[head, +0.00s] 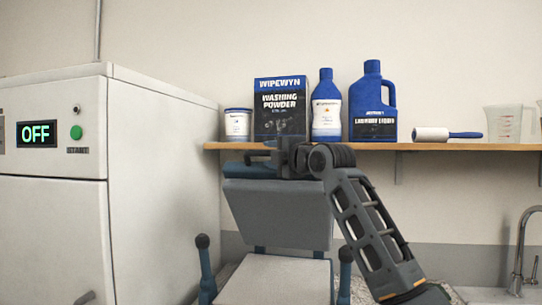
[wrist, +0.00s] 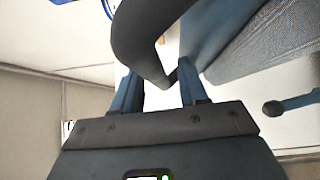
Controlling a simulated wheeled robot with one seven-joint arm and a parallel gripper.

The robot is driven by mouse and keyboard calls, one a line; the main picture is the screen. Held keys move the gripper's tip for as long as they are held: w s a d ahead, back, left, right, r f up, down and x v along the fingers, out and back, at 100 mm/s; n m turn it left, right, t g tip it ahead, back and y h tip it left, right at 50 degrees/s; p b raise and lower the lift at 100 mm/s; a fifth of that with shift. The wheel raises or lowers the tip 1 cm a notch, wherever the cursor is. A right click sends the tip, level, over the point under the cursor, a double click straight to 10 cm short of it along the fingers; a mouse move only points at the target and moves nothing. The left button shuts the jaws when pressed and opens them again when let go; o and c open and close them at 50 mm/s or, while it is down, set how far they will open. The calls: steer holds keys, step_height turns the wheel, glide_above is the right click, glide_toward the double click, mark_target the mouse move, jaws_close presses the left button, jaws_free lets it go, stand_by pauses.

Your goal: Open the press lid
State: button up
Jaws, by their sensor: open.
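The press lid (head: 278,212) is a grey padded panel with a blue upper edge. It stands steeply raised above the pale lower board (head: 275,282), with a wide opening between them. My gripper (head: 268,157) is at the lid's top edge. In the wrist view, its two blue fingers are apart, and a dark curved bar (wrist: 142,38), apparently the lid's handle, passes between and beyond them. I cannot tell whether the fingers touch it. The lid's grey face (wrist: 275,45) is at the right there. My wrist hides part of the lid's top in the head view.
Blue posts with black knobs (head: 203,242) flank the board. A white machine (head: 160,180) reading OFF stands left. A wooden shelf (head: 450,147) behind holds washing powder (head: 280,108), blue bottles (head: 373,110) and a lint roller (head: 432,134). A tap (head: 522,250) is at right.

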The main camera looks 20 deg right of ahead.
steer(key=s+d+b, duration=0.1)
steer(key=s, duration=0.6)
steer(key=shift+f+b, duration=0.15)
steer(key=shift+b, duration=0.25)
steer(key=shift+f, duration=0.1)
steer(key=s+a+f+m+h, duration=0.1)
steer(key=s+a+f+m, duration=0.2)
steer(key=f, duration=0.7)
steer(key=s+a+f+m, duration=0.1)
steer(key=s+f+m, duration=0.35)
steer(key=f, duration=0.55)
steer(key=s+a+f+m+h, duration=0.1)
steer(key=s+a+f+m, duration=0.3)
steer(key=f, duration=0.6)
steer(key=s+a+f+m+g, duration=0.1)
steer(key=s+f+m, duration=0.1)
steer(key=s+f, duration=0.5)
steer(key=s+f+m, duration=0.2)
steer(key=s+f, duration=0.3)
steer(key=s, duration=0.5)
steer(key=s+r+m+g, duration=0.1)
steer(key=s+m, duration=0.4)
steer(key=s, duration=2.6)
steer(key=shift+s+g+h, duration=0.15)
steer(key=shift+g+h, duration=0.25)
steer(key=shift+g, duration=0.3)
